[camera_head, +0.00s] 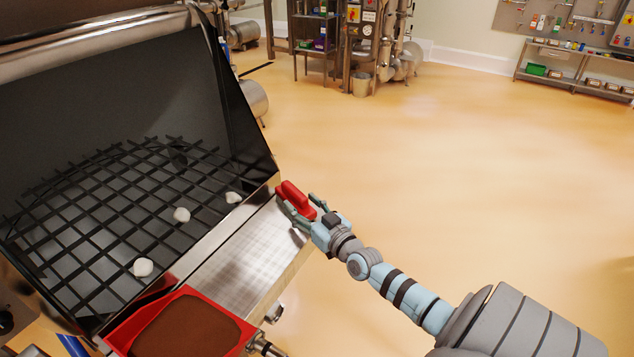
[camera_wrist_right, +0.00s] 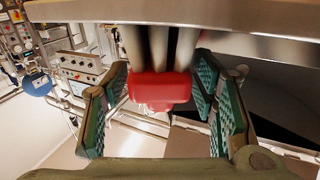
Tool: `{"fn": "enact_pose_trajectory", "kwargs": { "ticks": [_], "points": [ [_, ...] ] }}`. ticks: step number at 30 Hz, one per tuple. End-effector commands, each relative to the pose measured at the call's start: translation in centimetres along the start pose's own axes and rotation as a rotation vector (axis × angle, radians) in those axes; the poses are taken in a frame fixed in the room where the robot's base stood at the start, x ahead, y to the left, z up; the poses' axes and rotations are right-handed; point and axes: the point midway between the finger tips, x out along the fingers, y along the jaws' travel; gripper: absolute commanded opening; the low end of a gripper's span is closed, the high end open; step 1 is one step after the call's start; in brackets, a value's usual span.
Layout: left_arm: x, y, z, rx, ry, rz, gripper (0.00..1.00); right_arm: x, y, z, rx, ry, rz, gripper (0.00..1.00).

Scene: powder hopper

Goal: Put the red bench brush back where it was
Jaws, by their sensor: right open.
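The red bench brush (camera_head: 294,195) is at the far right end of the hopper's steel front ledge (camera_head: 232,262), near its edge. My right gripper (camera_head: 300,203) reaches it from the right with its fingers open around it. In the right wrist view the red brush (camera_wrist_right: 160,90) sits between the two green-padded fingers, with a gap on each side. Whether it rests on the ledge is hard to tell. My left gripper is not in view.
The hopper has a dark grid (camera_head: 105,200) with white lumps (camera_head: 182,215) on it. A red tray (camera_head: 120,335) of brown material stands at the front near the ledge. Open floor (camera_head: 420,170) lies to the right. Shelves (camera_head: 318,45) stand far back.

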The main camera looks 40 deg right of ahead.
Motion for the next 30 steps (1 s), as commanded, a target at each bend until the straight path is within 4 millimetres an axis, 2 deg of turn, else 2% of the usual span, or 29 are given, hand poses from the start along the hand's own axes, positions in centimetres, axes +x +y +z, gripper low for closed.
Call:
{"fn": "enact_pose_trajectory", "kwargs": {
  "ticks": [1, 3, 9, 12, 18, 20, 23, 26, 27, 29, 30],
  "points": [
    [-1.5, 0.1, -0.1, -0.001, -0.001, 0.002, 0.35, -1.3, 0.0, -0.7, -0.001, -0.005, -0.001, 0.53],
    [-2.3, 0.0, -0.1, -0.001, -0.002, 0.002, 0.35, -3.1, 0.0, -0.6, -0.003, -0.005, -0.001, 0.53],
    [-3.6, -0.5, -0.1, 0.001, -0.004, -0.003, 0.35, -7.1, 0.0, -0.4, -0.001, -0.002, -0.001, 0.53],
    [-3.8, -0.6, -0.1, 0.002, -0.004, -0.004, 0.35, -8.0, 0.0, -0.2, 0.000, -0.001, -0.001, 0.53],
    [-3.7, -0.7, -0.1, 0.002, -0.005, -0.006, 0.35, -8.2, 0.0, -0.1, 0.000, 0.000, 0.000, 0.53],
    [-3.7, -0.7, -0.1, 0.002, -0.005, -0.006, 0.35, -8.3, 0.1, 0.8, -0.004, -0.020, 0.004, 0.53],
    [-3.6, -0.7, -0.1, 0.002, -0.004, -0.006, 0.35, -9.6, 0.5, 5.5, -0.027, -0.133, 0.023, 0.53],
    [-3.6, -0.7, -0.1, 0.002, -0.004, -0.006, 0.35, -13.3, 0.5, 14.4, -0.062, -0.360, 0.049, 0.53],
    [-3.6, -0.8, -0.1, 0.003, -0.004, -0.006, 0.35, -16.0, 0.2, 19.0, -0.075, -0.485, 0.057, 0.53],
    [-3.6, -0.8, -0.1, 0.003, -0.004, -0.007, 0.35, -21.4, -0.9, 25.8, -0.093, -0.695, 0.060, 0.53],
    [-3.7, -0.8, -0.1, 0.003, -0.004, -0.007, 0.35, -25.4, -2.1, 29.7, -0.102, -0.833, 0.056, 0.53]
  ]
}}
